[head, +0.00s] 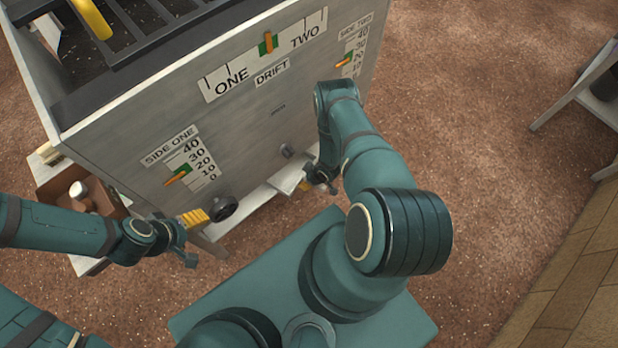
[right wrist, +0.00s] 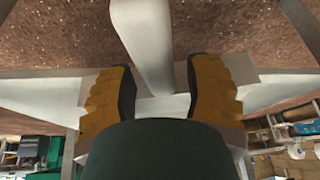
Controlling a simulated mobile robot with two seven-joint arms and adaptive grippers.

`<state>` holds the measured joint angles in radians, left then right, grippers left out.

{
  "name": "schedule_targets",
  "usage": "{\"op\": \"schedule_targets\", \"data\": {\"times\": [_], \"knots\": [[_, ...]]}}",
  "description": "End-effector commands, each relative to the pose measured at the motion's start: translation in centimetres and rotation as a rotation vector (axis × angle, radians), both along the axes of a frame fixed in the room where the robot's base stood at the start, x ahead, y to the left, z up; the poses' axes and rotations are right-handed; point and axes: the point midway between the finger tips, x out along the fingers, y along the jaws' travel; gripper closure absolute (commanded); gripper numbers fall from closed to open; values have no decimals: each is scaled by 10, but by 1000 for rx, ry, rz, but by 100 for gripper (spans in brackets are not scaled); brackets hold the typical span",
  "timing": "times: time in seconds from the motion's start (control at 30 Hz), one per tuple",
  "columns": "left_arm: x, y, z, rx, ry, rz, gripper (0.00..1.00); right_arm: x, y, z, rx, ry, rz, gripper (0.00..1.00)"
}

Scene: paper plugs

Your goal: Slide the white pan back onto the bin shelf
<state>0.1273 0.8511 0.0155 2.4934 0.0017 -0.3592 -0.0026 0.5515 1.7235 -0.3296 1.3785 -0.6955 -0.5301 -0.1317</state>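The white pan (head: 287,180) appears as a pale flat piece low at the foot of the grey machine, sticking out towards me. My right gripper (head: 320,180) is just right of it, pointing down, with its fingers mostly hidden by the arm. In the right wrist view its yellow ridged fingers (right wrist: 160,95) stand wide apart. A pale surface shows behind and between them; I cannot tell whether it is the pan or touches the fingers. My left gripper (head: 185,240) is by the machine's lower left; its opening is unclear. The bin shelf (head: 240,212) is a pale ledge under the machine.
The grey machine (head: 235,125) carries scales and pointers on its front and a round dark knob (head: 223,208) low down. A brown box (head: 85,190) with small items stands at left. A pale table (head: 590,95) is at far right. Brown floor between is clear.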

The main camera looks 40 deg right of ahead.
Motion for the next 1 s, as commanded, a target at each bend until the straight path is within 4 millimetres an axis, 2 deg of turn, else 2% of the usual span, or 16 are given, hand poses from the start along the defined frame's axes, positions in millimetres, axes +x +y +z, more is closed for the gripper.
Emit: {"op": "schedule_targets", "data": {"times": [0.2, 0.37, 0.8, 1.0], "knots": [[0, 0, 0, 0, 0, 0, 28, -1, -1, 1, 0, 1, 0, 49], [0, 0, 0, 0, 0, 0, 28, -5, -3, 12, 0, 2, -1, 49], [0, 0, 0, 0, 0, 0, 28, -34, -14, 82, 0, 0, -2, 49], [0, 0, 0, 0, 0, 0, 28, -43, -18, 103, 0, 1, 0, 49]]}}
